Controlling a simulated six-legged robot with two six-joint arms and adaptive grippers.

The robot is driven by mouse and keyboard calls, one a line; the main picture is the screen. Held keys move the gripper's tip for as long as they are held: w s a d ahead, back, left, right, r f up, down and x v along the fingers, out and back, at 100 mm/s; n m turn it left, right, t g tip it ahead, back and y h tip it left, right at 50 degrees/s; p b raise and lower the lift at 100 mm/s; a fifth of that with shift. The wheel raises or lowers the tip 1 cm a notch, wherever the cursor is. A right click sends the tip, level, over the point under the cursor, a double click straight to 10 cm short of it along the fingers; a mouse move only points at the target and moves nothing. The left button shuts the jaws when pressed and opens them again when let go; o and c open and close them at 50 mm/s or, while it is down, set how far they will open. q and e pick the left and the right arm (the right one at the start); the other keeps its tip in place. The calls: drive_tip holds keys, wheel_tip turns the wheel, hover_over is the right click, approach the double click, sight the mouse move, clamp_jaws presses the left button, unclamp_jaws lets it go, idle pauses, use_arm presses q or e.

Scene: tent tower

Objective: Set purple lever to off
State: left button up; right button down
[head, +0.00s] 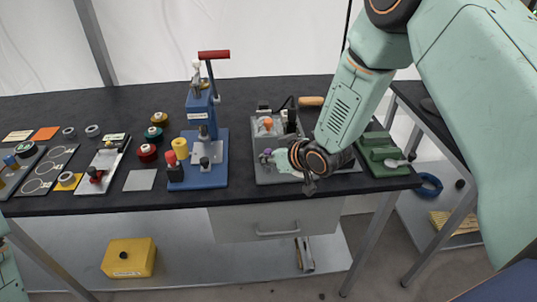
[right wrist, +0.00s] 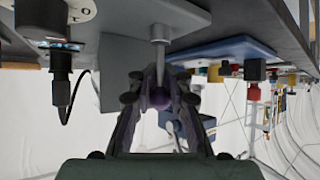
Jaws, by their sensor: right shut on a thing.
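The purple lever is a thin metal rod with a purple ball knob. The knob (right wrist: 160,97) sits between the fingers of my right gripper (right wrist: 158,100) in the right wrist view, which is upside down. The fingers are shut on the knob, and the rod joins the grey plate. In the head view my right gripper (head: 271,159) reaches left over the grey panel (head: 265,177), with a bit of purple at its tips. My arm hides the panel's right part. I cannot read the lever's setting. My left gripper is out of view.
The panel also carries an orange knob (head: 268,122) and a red button (head: 325,171). A blue press (head: 206,180) with a red handle stands to its left. A green fixture (head: 383,155) stands to its right. Several smaller items lie farther left on the dark table.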

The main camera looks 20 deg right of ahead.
idle(0.3)
drive_tip(key=c, duration=1.3)
unclamp_jaws()
drive_tip(key=shift+o, duration=0.2)
